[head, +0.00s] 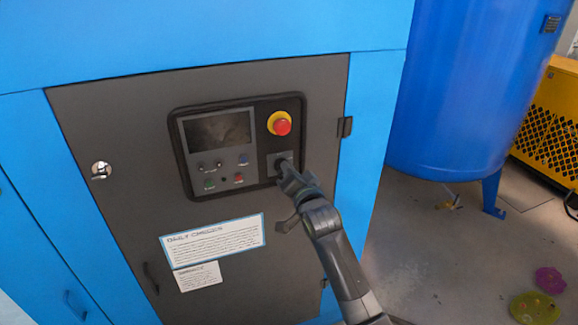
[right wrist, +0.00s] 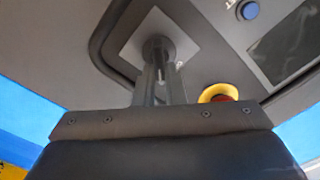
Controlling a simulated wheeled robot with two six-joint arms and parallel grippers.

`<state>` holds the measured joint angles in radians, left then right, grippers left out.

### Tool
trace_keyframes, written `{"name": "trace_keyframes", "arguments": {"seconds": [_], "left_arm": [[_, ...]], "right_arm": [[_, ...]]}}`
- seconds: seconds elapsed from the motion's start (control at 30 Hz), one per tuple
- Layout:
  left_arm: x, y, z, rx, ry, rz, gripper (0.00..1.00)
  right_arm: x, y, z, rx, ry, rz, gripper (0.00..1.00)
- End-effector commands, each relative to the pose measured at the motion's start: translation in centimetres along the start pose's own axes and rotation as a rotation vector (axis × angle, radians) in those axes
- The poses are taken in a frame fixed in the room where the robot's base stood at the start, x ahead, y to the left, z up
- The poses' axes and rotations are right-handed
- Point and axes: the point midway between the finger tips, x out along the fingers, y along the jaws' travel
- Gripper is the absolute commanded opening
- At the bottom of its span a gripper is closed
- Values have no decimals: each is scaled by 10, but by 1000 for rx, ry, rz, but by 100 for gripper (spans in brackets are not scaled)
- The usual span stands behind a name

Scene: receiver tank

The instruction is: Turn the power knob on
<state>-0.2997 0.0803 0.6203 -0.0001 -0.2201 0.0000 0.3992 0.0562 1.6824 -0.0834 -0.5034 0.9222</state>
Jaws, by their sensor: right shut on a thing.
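The power knob (right wrist: 158,48) is dark and round on a pale square plate, seen in the right wrist view. In the head view its plate (head: 279,158) sits at the lower right of the black control panel (head: 178,150), below the red emergency button (head: 281,123) with its yellow collar. My right gripper (head: 286,168) reaches the knob from the lower right and covers most of it. In the right wrist view its two fingers (right wrist: 158,80) are shut on the knob. The knob's pointer and markings cannot be made out. My left gripper is not in view.
The panel has a dark screen (head: 217,129) and several small buttons. Paper notices (head: 213,243) are on the grey door (head: 110,200) below. A door latch (head: 101,171) is at left.

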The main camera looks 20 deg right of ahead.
Motion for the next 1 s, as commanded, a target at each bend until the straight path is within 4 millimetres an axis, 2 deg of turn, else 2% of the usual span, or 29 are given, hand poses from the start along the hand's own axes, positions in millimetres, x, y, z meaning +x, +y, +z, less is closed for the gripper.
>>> {"name": "trace_keyframes", "arguments": {"seconds": [0.2, 0.6, 1.0], "left_arm": [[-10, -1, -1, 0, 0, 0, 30], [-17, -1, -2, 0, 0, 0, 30], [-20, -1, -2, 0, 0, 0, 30]], "right_arm": [[0, 2, -1, 204, -1, 2, 0], [0, 6, 2, 559, 0, 0, 0], [0, 9, 4, 767, 0, 1, 0]]}}
